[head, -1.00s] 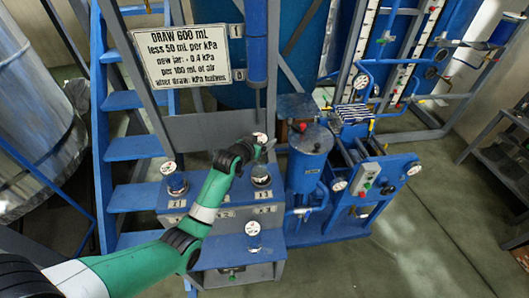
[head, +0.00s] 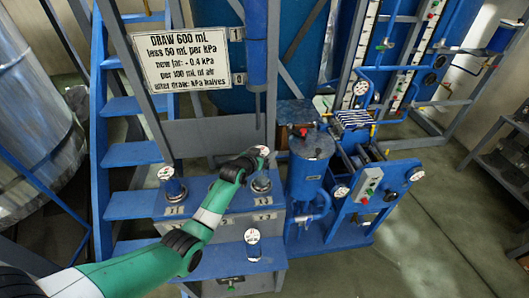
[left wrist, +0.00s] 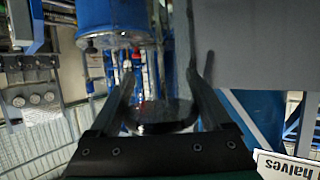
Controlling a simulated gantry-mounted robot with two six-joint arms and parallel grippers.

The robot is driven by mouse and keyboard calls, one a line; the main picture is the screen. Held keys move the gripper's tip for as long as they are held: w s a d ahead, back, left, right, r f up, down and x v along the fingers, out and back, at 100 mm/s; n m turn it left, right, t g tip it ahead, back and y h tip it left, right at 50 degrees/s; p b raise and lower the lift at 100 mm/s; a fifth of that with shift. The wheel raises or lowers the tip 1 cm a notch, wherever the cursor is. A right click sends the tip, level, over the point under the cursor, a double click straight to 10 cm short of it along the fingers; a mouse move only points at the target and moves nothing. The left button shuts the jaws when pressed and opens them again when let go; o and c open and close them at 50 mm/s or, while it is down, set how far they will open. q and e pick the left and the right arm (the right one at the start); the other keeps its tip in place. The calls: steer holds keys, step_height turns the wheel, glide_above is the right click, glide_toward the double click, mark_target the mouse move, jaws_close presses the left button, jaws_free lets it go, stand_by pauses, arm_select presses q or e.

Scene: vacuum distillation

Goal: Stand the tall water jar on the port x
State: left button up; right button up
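My left gripper (head: 256,160) is over the blue bench, above its right rear spot. The label on port x is unreadable. My right gripper is out of view.
A blue vessel (head: 311,165) is close on the right. A sign (head: 182,58) and a vertical blue tube (head: 256,45) are behind.

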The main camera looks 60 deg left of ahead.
arm_select(q)
steer(key=shift+o, duration=1.3)
steer(key=shift+r+p, duration=0.3)
steer(key=shift+p, duration=0.05)
steer(key=p+v, duration=0.3)
steer(key=v, duration=0.9)
steer(key=shift+p, duration=0.4)
steer(key=shift+f, duration=0.1)
